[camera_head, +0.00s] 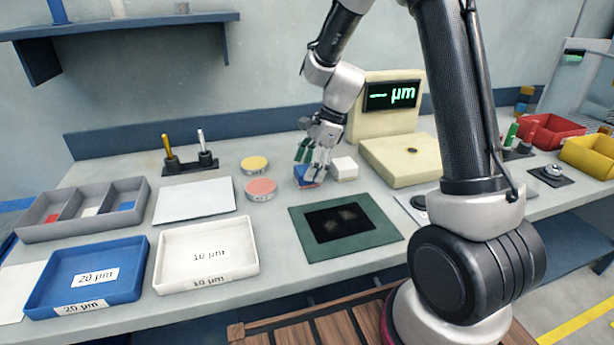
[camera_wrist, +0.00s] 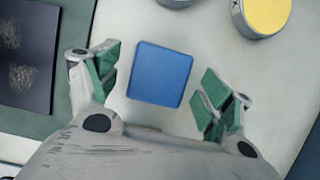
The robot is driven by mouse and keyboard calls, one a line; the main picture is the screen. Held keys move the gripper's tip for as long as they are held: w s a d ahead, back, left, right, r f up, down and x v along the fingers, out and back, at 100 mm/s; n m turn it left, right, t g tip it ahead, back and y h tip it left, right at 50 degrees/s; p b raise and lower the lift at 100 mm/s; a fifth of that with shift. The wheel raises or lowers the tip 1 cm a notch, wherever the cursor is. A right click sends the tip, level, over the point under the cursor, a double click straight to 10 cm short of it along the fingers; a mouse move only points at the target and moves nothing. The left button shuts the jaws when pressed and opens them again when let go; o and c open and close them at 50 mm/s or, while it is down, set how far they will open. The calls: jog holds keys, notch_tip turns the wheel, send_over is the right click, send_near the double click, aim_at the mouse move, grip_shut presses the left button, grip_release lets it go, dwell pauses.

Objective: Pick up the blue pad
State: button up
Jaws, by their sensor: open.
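The blue pad (camera_wrist: 160,74) is a small square block on the pale bench top. In the wrist view it lies between the two green-padded fingers of my gripper (camera_wrist: 158,84), with a gap on each side. In the head view my gripper (camera_head: 311,165) is low over the blue pad (camera_head: 304,180) and partly hides it. The gripper is open and empty. I cannot tell exactly how far the fingertips are above the bench.
A white block (camera_head: 344,168) stands close to the right of the pad. A yellow tin (camera_head: 254,165) and a pink tin (camera_head: 261,189) are to its left. A dark green mat (camera_head: 302,222) lies in front. A cream gauge (camera_head: 395,165) stands behind right.

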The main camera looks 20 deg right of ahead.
jog(key=shift+x, duration=0.85)
jog(key=c, duration=1.2)
notch_tip(320, 180, up, 10)
jog(key=shift+r, duration=0.1)
